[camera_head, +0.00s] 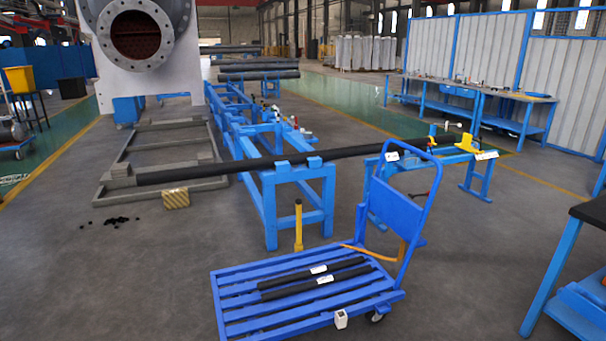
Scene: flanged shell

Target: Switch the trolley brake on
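The blue trolley (235,325) stands on the floor in the lower middle of the head view. It has a slatted deck and an upright handle frame (397,208) at its right end. Two dark bars (315,279) with white labels lie on the deck. A caster (377,317) shows under the right corner. A small white block (340,319) sits at the deck's front edge. I cannot make out which part is the brake or how it is set. An orange strip (368,251) runs by the handle's foot. Neither of my grippers is in view.
A blue rack (271,210) with a long dark pipe (350,151) across it stands behind the trolley. A yellow post (298,226) stands between them. A dark-topped blue table (597,211) is at the right edge. The floor left of the trolley is mostly clear, with small dark pieces (118,220) scattered farther back.

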